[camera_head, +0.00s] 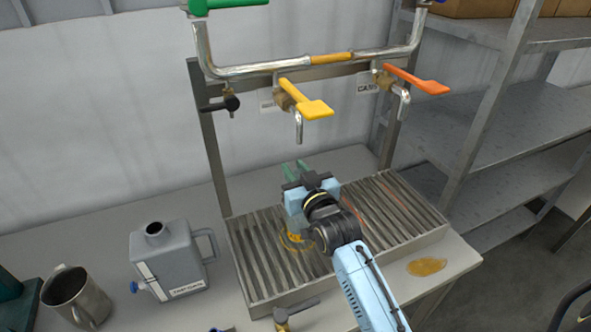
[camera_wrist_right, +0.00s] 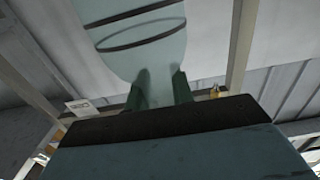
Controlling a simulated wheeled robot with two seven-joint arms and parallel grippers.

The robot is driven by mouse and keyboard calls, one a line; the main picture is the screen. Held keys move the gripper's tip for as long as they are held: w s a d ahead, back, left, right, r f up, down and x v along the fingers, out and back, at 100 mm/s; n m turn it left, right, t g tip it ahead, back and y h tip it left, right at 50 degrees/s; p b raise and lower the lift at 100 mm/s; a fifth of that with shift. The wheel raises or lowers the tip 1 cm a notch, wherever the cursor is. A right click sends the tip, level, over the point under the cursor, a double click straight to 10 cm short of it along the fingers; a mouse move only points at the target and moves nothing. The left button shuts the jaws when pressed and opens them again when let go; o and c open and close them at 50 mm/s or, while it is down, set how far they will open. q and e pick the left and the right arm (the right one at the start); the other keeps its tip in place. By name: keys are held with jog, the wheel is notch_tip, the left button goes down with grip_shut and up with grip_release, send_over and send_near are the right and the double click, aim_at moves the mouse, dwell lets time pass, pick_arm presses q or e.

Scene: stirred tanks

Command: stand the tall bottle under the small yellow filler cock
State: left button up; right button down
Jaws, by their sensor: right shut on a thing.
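The small yellow filler cock (camera_head: 305,103) hangs from the pipe above the drip grate, with its metal spout pointing down. My right gripper (camera_head: 296,170) reaches over the grate, below and close to that spout. In the right wrist view its green fingers (camera_wrist_right: 158,92) are shut on a pale bluish, see-through bottle (camera_wrist_right: 148,52) with dark bands. The bottle narrows where the fingers hold it. My left gripper is not in view.
An orange cock (camera_head: 415,80) and a black cock (camera_head: 232,103) flank the yellow one. A yellow puddle (camera_head: 427,267) lies right of the grate.

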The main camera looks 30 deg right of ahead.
jog(key=shift+f, duration=0.2)
jog(key=c, duration=1.2)
grip_release()
jog(key=shift+r, duration=0.2)
jog(key=s+b, duration=0.1)
jog(key=s, duration=1.1)
jog(key=shift+a, duration=0.35)
